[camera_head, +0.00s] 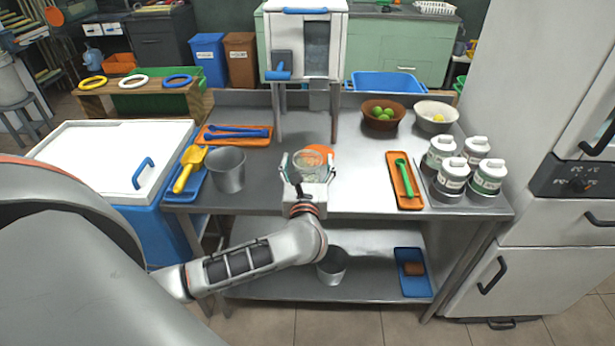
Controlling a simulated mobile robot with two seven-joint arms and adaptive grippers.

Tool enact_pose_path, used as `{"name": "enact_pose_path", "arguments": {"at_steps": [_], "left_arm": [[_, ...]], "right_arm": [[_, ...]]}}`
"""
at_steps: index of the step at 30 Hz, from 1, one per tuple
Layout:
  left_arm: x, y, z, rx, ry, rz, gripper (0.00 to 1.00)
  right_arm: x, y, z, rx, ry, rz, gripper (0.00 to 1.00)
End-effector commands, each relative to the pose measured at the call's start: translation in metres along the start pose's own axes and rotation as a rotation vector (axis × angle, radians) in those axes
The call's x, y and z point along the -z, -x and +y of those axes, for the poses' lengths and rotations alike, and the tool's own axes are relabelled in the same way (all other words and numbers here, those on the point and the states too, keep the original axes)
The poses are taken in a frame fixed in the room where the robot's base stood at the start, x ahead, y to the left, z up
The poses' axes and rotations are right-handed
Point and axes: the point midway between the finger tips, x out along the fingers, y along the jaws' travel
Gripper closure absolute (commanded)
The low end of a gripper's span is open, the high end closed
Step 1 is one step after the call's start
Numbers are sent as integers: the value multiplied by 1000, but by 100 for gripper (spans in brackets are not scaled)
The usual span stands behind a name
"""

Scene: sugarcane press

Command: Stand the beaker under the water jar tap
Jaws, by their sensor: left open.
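My left gripper (307,163) reaches in over the middle of the steel table. Its two fingers stand open on either side of a clear glass beaker (308,158). The beaker looks upright on the table, in front of or on an orange round patch (322,151). Whether the fingers touch the glass I cannot tell. The gripper's body hides the beaker's lower part. I cannot make out a water jar or its tap. My right gripper is out of view.
The press (305,45) stands at the table's back. A metal pot (227,170) is left of the gripper. An orange tray with a green tool (404,181) and several lidded jars (453,175) are at right. The steel table (352,185) is clear just right of the gripper.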

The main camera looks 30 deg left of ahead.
Motion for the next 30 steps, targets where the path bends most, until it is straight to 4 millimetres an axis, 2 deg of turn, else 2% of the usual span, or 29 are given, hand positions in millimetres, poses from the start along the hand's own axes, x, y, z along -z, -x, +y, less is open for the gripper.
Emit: {"name": "enact_pose_path", "arguments": {"at_steps": [6, 11, 12, 14, 15, 23, 26, 30], "left_arm": [[0, -1, 0, 0, -1, 0, 31], [0, 0, 0, 0, -1, 0, 72], [0, 0, 0, 0, -1, 0, 76], [0, 0, 0, 1, -1, 0, 76], [0, 0, 0, 1, -1, 0, 80], [-3, 0, 0, 0, -1, -1, 80], [-9, 0, 0, 0, 0, -1, 80], [-28, -1, 0, 0, 3, -2, 80]], "right_arm": [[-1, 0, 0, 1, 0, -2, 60], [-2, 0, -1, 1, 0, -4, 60], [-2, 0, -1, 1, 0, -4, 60], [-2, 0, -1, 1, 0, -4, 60], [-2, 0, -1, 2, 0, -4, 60], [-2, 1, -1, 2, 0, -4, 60], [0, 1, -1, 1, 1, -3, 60], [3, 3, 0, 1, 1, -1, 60]]}}
